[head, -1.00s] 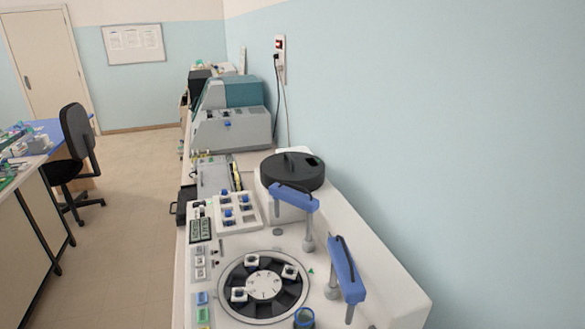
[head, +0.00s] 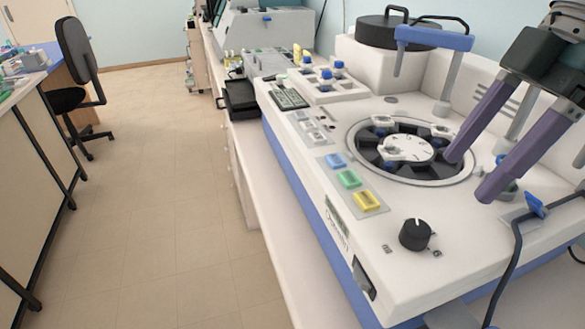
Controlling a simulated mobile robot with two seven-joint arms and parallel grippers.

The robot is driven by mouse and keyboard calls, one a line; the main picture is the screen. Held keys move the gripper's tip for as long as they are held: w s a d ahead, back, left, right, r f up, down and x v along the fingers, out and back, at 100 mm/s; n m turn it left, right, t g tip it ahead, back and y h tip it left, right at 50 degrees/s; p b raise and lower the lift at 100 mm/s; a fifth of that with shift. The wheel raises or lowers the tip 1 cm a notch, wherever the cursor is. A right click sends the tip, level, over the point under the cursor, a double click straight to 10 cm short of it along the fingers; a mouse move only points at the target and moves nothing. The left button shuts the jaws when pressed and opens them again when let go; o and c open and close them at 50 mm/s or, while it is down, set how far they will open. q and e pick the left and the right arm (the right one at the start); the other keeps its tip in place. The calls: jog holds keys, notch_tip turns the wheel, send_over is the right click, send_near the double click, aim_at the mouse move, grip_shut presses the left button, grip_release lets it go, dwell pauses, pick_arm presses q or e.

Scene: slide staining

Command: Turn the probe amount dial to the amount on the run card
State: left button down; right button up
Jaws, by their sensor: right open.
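A black round dial (head: 415,234) with a pale pointer mark sits on the white machine's front top panel. Small marks are beside it, too small to read. I cannot tell its setting. My right gripper (head: 471,176) comes in from the upper right with its two purple fingers apart and empty. It hangs over the right side of the round carousel, behind and to the right of the dial, not touching the dial. No run card can be made out. My left gripper is not in view.
The white machine (head: 300,150) carries a carousel (head: 361,157), blue, green and yellow buttons (head: 348,179), a small display (head: 289,98) and a blue-topped arm (head: 434,38). Open floor lies to the left.

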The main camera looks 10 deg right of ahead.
aim_at(417, 227)
jog(key=p+x, duration=0.1)
jog(key=x, duration=0.7)
jog(key=shift+f+p, duration=0.15)
jog(key=shift+p, duration=0.25)
jog(key=shift+w+a+f, duration=0.1)
jog(key=shift+a+f, duration=0.15)
jog(key=shift+f, duration=0.35)
jog(key=shift+c, duration=1.4)
grip_shut()
